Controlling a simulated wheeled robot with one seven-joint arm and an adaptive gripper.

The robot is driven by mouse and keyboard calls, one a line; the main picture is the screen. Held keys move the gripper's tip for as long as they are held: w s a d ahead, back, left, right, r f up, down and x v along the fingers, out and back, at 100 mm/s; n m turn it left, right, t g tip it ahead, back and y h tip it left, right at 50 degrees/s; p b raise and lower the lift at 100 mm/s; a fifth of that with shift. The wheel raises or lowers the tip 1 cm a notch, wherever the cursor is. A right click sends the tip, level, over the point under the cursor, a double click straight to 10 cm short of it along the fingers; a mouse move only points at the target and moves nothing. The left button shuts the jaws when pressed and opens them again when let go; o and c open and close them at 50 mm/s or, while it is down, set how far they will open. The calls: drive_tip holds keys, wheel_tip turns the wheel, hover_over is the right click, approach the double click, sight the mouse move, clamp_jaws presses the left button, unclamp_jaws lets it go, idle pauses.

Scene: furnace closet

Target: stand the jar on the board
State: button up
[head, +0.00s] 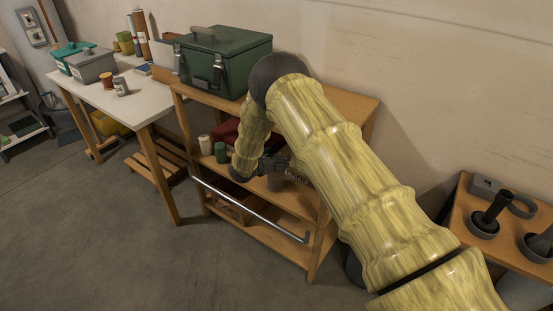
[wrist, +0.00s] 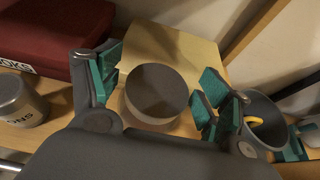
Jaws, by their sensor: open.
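The grey round-topped jar (wrist: 157,92) is between my gripper's fingers in the wrist view. It overlaps the near part of the pale board (wrist: 180,48); I cannot tell whether its base rests fully on it. My gripper (wrist: 160,88) is open, with teal pads on either side of the jar and gaps visible at both sides. The jar looks upright.
A lettered metal tin (wrist: 17,101) stands left, near a dark red box (wrist: 62,38). A dark cup (wrist: 262,118) with something yellow inside is close on the right. The shelf unit (head: 345,103) carries a green toolbox (head: 222,60) on top, and a rail (head: 250,210) crosses its front.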

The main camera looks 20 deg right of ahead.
drive_tip(key=shift+r, duration=0.1)
drive_tip(key=b+v, duration=0.1)
drive_tip(key=v, duration=1.1)
drive_tip(key=s+d+f+m+g+y, duration=0.1)
drive_tip(key=s+f+m+g+y, duration=0.15)
drive_tip(key=s+f, duration=0.6)
drive_tip(key=s+d+f+m+g+y, duration=0.1)
drive_tip(key=s+f+m+g+y, duration=0.25)
drive_tip(key=s, duration=0.85)
drive_tip(key=s+d+f+m+g, duration=0.15)
drive_tip(key=s+f+g, duration=0.25)
drive_tip(key=s+f, duration=0.5)
drive_tip(key=s+a+f+m+y, duration=0.1)
drive_tip(key=s+a+m+y, duration=0.15)
drive_tip(key=s+m, duration=0.65)
drive_tip(key=s+a+m+y, duration=0.1)
drive_tip(key=s+m+y, duration=0.35)
drive_tip(key=s, duration=0.95)
drive_tip(key=s+d+r+m+t+h, duration=0.1)
drive_tip(key=s+d+m+h, duration=0.1)
drive_tip(key=s+d+m, duration=0.2)
drive_tip(key=shift+d+r+m+t, duration=0.15)
drive_tip(key=shift+r+m+t, duration=0.25)
drive_tip(key=shift+m, duration=0.1)
drive_tip(key=shift+s, duration=0.15)
